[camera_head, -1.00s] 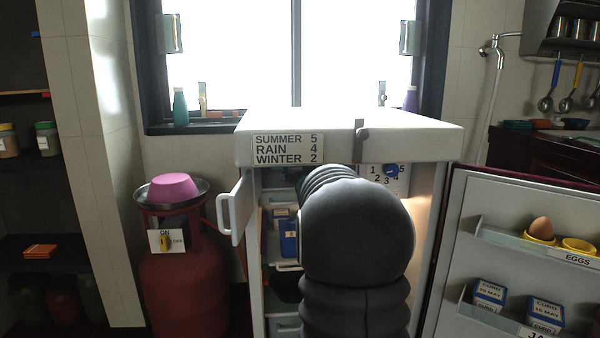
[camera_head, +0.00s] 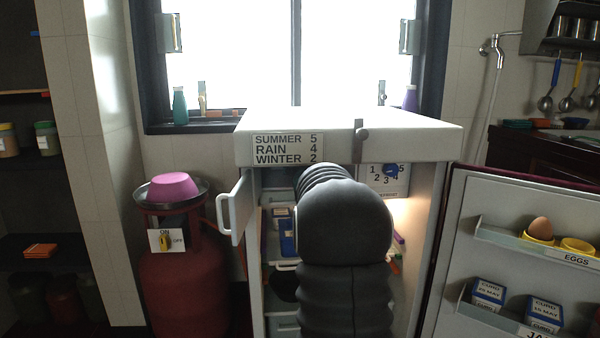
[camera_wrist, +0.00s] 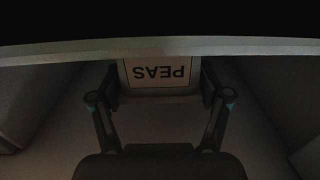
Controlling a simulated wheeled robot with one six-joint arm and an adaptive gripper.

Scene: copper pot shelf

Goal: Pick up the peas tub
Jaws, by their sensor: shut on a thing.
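The peas tub (camera_wrist: 160,91) shows in the wrist view as a pale box with a white label reading PEAS, upside down in the picture. My gripper (camera_wrist: 160,92) has one finger on each side of the tub and is shut on it. A pale horizontal edge crosses in front of the tub's upper part in the picture and hides it. In the head view my dark arm reaches into the open fridge (camera_head: 400,150) and hides both the gripper and the tub.
The fridge door (camera_head: 462,225) stands open at right with an egg and curd boxes (camera_head: 488,292) on its shelves. A small inner door (camera_head: 240,207) is open at left. Blue boxes (camera_head: 287,238) sit inside the fridge. A red gas cylinder (camera_head: 185,280) stands at left.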

